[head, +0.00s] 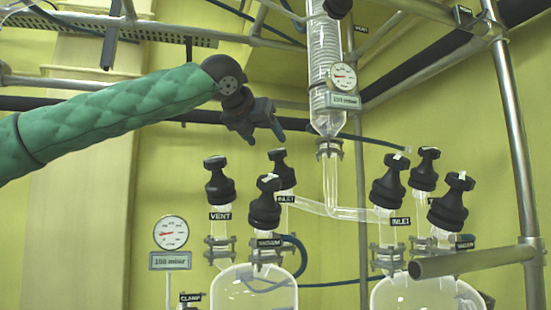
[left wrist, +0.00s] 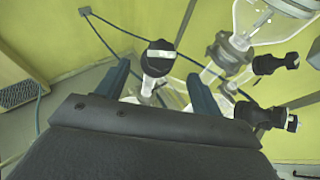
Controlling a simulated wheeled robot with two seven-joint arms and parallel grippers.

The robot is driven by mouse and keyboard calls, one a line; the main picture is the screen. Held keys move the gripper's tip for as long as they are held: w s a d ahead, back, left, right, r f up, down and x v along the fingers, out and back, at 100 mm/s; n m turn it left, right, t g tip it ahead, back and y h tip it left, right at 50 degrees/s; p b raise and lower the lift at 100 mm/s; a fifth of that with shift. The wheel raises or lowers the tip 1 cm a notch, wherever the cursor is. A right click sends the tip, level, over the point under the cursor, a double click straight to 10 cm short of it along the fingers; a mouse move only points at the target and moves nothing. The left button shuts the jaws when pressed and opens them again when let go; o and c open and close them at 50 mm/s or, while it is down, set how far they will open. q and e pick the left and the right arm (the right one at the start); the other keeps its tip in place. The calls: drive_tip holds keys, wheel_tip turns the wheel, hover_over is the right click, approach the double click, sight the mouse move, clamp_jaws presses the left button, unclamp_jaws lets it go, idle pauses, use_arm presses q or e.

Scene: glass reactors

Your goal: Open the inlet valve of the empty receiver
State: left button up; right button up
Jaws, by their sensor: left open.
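Two glass receivers stand low in the head view, a left one (head: 255,290) and a right one (head: 428,294); I cannot tell which is empty. The left receiver's inlet valve has a black knob (head: 281,168) behind its vacuum knob (head: 266,203). The right receiver's inlet valve has a black knob (head: 388,181) with a white mark. My left gripper (head: 264,138) is open and empty, just above the left inlet knob and apart from it. In the left wrist view, a black knob with a white bar (left wrist: 160,58) shows between the open fingers. My right gripper is out of view.
A vent knob (head: 218,181) stands left of the inlet knob. A coiled glass condenser (head: 328,75) hangs to the right, with glass tubing (head: 330,209) below it. Gauges (head: 170,233) and metal frame poles (head: 515,130) surround the glassware.

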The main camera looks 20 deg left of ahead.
sight(276, 150)
use_arm(q)
drive_tip(key=shift+x, duration=3.75)
drive_tip(key=shift+d+r, duration=0.1)
drive_tip(key=c, duration=1)
